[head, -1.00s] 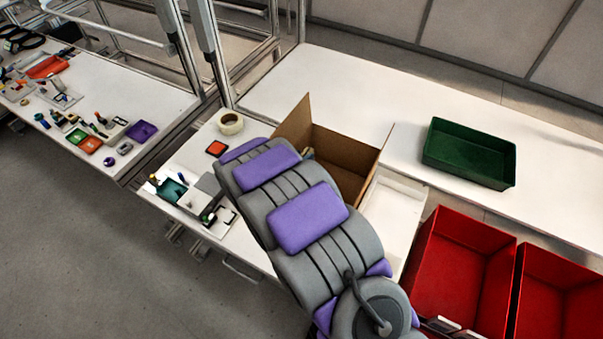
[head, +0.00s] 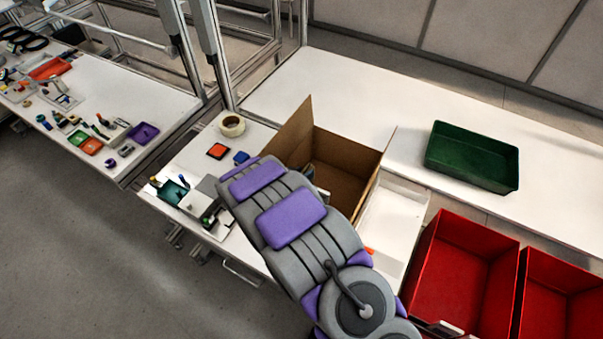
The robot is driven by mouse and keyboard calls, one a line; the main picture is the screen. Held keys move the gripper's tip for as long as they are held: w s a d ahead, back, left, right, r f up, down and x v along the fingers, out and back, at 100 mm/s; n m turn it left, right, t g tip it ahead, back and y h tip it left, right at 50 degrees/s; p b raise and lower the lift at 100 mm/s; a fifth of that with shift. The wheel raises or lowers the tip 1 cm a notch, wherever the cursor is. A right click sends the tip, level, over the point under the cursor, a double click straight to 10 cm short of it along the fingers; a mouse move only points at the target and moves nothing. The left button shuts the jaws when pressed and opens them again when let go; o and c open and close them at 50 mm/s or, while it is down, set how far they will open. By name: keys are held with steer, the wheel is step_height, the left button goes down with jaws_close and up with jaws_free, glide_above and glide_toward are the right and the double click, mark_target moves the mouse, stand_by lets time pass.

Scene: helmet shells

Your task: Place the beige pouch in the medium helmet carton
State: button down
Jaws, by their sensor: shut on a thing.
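The brown open carton (head: 352,155), the only carton in view, stands on the white table with a flap raised at its left. My grey and purple arm covers its near left part. A small dark part of my gripper (head: 309,174) shows past the arm's far end, at the carton's near left side. The fingertips are hidden behind the arm. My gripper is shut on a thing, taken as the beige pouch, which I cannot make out. No pouch lies in the open elsewhere. Whether the gripper is inside or above the carton, I cannot tell.
A white tray (head: 400,205) adjoins the carton's right side. A green bin (head: 473,155) stands farther right, with red bins (head: 465,262) in front. A tape roll (head: 231,124), an orange pad (head: 217,151) and a blue item (head: 241,158) lie left of the carton.

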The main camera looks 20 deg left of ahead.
steer(key=shift+f, duration=0.5)
steer(key=c, duration=0.7)
jaws_free()
steer(key=shift+s+f, duration=0.1)
steer(key=shift+c, duration=0.2)
steer(key=shift+r, duration=0.7)
steer(key=v, duration=1.2)
steer(key=shift+p, duration=0.45)
steer(key=shift+r, duration=0.1)
